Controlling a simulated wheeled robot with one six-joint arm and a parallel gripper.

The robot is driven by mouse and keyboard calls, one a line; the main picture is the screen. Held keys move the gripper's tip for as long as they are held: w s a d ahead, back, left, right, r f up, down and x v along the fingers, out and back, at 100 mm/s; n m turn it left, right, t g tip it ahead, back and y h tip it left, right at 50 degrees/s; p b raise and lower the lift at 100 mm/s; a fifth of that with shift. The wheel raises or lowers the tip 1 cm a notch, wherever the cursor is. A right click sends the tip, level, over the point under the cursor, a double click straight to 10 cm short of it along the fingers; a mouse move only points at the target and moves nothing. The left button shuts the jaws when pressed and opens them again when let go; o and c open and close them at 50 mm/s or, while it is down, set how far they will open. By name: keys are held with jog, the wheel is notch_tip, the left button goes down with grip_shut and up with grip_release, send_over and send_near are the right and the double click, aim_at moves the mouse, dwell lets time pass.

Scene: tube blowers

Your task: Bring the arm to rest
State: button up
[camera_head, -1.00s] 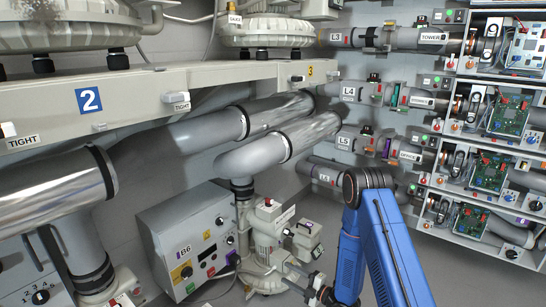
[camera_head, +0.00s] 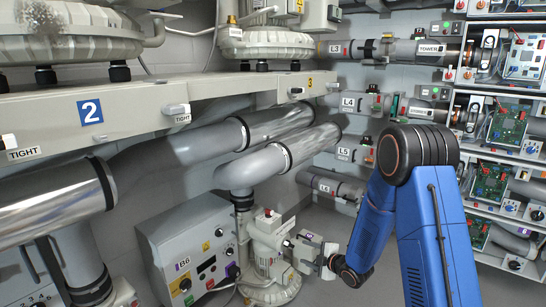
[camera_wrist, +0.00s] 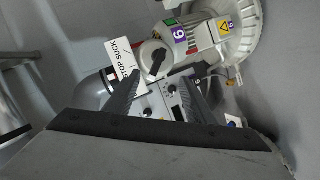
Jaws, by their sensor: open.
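My blue arm (camera_head: 440,235) is bent, with its elbow (camera_head: 415,150) raised in front of the shelves. Its forearm (camera_head: 372,228) slopes down to the left, to a dark wrist (camera_head: 350,270) near the grey blower (camera_head: 268,262). In the wrist view my gripper (camera_wrist: 160,80) is open, its two dark fingers apart. Between and beyond the fingers show a black knob (camera_wrist: 155,62) and a grey panel with small dials (camera_wrist: 170,95). No object shows held. Whether the fingers touch the blower is unclear.
A grey control box (camera_head: 195,250) stands left of the blower. Large pipes (camera_head: 270,165) run above it. Shelves with circuit boards (camera_head: 505,125) are at the right. A white "STOP SUCK" label (camera_wrist: 122,60) hangs near the left finger. Bare floor (camera_head: 320,285) shows below the wrist.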

jog(key=s+d+r+m+g+h, duration=0.1)
jog(key=s+d+r+m+h, duration=0.35)
jog(key=s+d+r, duration=0.45)
jog(key=s+d+r+m+g+h, duration=0.1)
jog(key=s+d+r+m+h, duration=0.35)
jog(key=r, duration=0.75)
jog(key=s+r+m+g, duration=0.1)
jog(key=s+m, duration=0.2)
jog(key=s, duration=0.8)
jog(key=s+d+r+m+g, duration=0.1)
jog(key=s+m, duration=0.3)
jog(key=s, duration=0.8)
jog(key=s+r+m+g+y, duration=0.1)
jog(key=s+r+m+g, duration=0.1)
jog(key=s, duration=0.9)
jog(key=shift+s+d+r+m, duration=0.3)
jog(key=shift+r+m, duration=0.3)
jog(key=shift+m, duration=0.5)
